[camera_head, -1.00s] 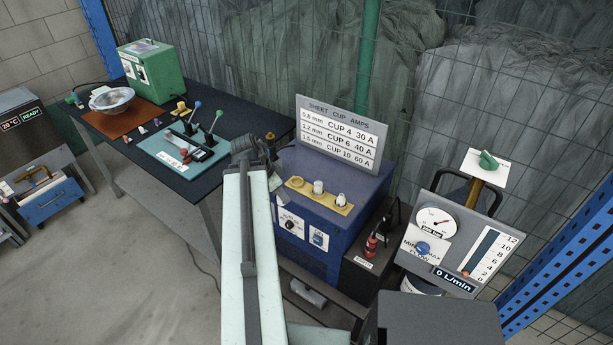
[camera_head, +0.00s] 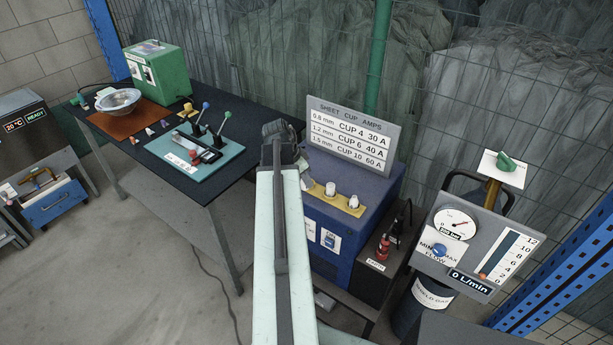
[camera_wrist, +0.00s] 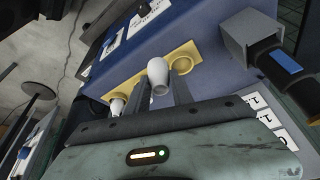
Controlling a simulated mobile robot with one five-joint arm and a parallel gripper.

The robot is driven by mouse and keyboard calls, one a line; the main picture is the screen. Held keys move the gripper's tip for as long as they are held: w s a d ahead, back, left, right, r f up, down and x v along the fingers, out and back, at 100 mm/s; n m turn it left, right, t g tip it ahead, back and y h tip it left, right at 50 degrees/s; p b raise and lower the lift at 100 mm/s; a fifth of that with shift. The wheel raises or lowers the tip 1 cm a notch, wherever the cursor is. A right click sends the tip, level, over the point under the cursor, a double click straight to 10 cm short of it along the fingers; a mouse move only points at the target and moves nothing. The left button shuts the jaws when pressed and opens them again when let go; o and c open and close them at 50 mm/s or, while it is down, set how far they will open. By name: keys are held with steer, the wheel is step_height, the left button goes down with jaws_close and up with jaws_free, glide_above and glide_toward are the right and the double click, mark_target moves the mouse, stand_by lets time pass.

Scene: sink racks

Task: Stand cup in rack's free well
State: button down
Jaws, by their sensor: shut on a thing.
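A yellow rack (camera_head: 346,206) lies on top of the blue machine. Two white cups (camera_head: 333,188) stand in it, at its middle and right; its left end is hidden by my arm. In the wrist view the rack (camera_wrist: 100,89) shows an empty ringed well (camera_wrist: 186,62) at its right end and a seated white cup (camera_wrist: 117,106) at its left. My gripper (camera_wrist: 162,82) is shut on a white cup (camera_wrist: 158,69), close beside the empty well in the picture. Its height above the rack is unclear. The rack's middle is hidden behind this cup.
A sheet cup amps sign (camera_head: 352,134) stands upright behind the rack. A black box with a red item (camera_head: 384,247) is to the right. The workbench at left holds a teal board (camera_head: 190,158) with levers, a bowl (camera_head: 118,101) and a green box (camera_head: 154,75).

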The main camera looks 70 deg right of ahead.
steer(key=d, duration=0.6)
steer(key=shift+w+d+f, duration=0.1)
steer(key=shift+w+f, duration=0.2)
steer(key=shift+w, duration=0.1)
steer(key=f+b, duration=0.1)
steer(key=b, duration=0.1)
steer(key=f+b, duration=0.2)
steer(key=shift+s+f, duration=0.2)
steer(key=shift+f, duration=0.1)
steer(key=shift+w+f, duration=0.1)
steer(key=shift+f, duration=0.05)
steer(key=shift+w+r, duration=0.2)
steer(key=shift+f, duration=0.25)
steer(key=c, duration=1.1)
jaws_free()
steer(key=shift+r, duration=0.1)
steer(key=shift+r, duration=0.15)
